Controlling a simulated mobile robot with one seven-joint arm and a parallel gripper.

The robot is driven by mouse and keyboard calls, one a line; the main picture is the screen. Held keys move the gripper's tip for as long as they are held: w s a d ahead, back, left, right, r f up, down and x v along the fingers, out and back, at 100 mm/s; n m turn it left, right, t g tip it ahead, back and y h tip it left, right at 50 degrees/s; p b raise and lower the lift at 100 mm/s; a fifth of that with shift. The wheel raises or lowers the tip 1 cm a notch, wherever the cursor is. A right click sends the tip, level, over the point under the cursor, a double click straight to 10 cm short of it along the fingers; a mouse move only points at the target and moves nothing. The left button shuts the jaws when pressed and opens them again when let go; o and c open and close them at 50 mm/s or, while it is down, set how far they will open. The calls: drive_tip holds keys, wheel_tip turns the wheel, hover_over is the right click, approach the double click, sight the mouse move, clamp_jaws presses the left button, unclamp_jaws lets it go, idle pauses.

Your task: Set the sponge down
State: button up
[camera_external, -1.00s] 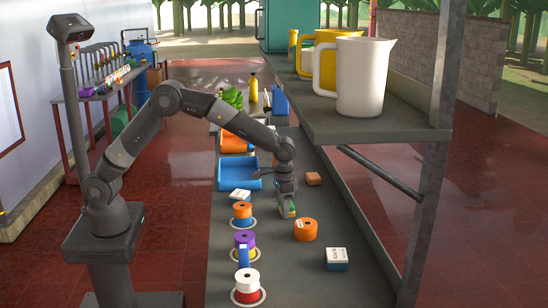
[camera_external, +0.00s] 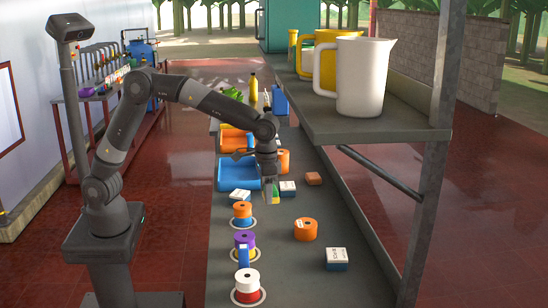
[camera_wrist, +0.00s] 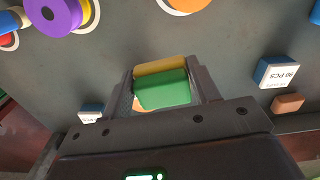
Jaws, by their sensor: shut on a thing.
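The sponge (camera_external: 275,196) is a small block, green on one side and yellow on the other. My gripper (camera_external: 271,200) is shut on it and holds it over the grey worktop (camera_external: 225,285), just right of the white-topped box. In the wrist view the sponge (camera_wrist: 165,93) lies between the two fingers of my gripper (camera_wrist: 161,82), with its green side nearer and its yellow side beyond. It looks raised off the worktop.
Spools (camera_external: 241,210) line the left side, including a purple one (camera_external: 243,239) and a white one (camera_external: 247,281). An orange roll (camera_external: 305,230) and a white-and-blue box (camera_external: 337,258) lie right. A blue tray (camera_external: 228,180) stands behind. A shelf with pitchers (camera_external: 362,80) overhangs the right.

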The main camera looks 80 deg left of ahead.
drive_tip(key=shift+d+r, duration=0.2)
drive_tip(key=shift+r, duration=0.05)
drive_tip(key=w+a, duration=0.4)
drive_tip(key=w, duration=0.3)
drive_tip(key=m, duration=0.1)
hover_over(318, 198)
wheel_tip(318, 198, down, 7)
drive_tip(key=shift+d+r, duration=0.1)
drive_tip(key=shift+r, duration=0.1)
drive_tip(key=shift+f, duration=2)
drive_tip(key=shift+f, duration=0.1)
drive_tip(key=o, duration=1)
drive_tip(key=shift+c, duration=0.2)
